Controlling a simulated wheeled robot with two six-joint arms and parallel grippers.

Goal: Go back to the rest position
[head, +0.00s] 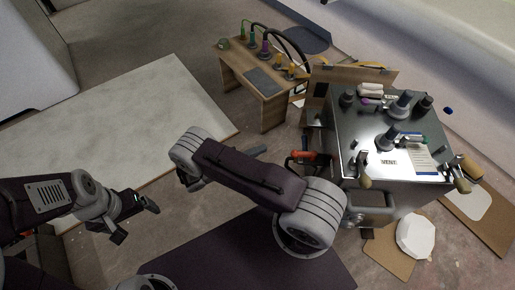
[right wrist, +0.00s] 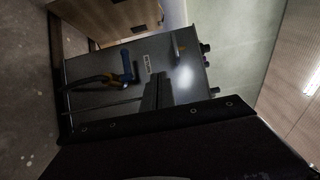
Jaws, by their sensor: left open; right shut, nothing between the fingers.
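My left gripper (head: 136,219) is open and empty in the head view, low at the left, with its two dark fingers spread apart above the floor. My right arm reaches up and left across the middle of the head view, then bends back; its gripper is mostly hidden behind my own arm there. In the right wrist view my right gripper (right wrist: 155,92) is shut with nothing in it, in front of the grey side of a metal cabinet (right wrist: 200,80). I cannot tell the exact gap between them.
The metal cabinet (head: 345,125) stands right of my right arm, with several dark knobs and tools on top. A red-handled tool (head: 303,157) is at its left side.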

